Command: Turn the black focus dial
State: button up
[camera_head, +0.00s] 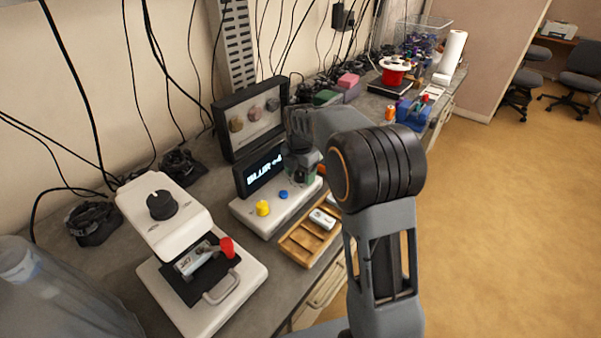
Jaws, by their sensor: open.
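A black round dial (161,204) sits on top of a white machine (140,192) at the left. The machine has a red knob (227,247) on its lower part and a small plate lying on a black stage. A white box (250,214) to the right carries a screen (264,170) reading "BLUR +4", a yellow knob (263,208) and a blue knob (283,194). My gripper (302,172) is open, hanging over the right end of this box, well to the right of the black dial. It hides that end, so I cannot tell whether another dial is there.
A wooden tray (287,248) with small slides lies in front of the box. A black framed panel (217,117) with round samples stands behind it. A clear bottle (20,262) is at the left. Cables hang along the wall. A red spool (394,72) stands farther back.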

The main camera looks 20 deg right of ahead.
jog(key=c, duration=0.9)
jog(key=shift+m, duration=0.3)
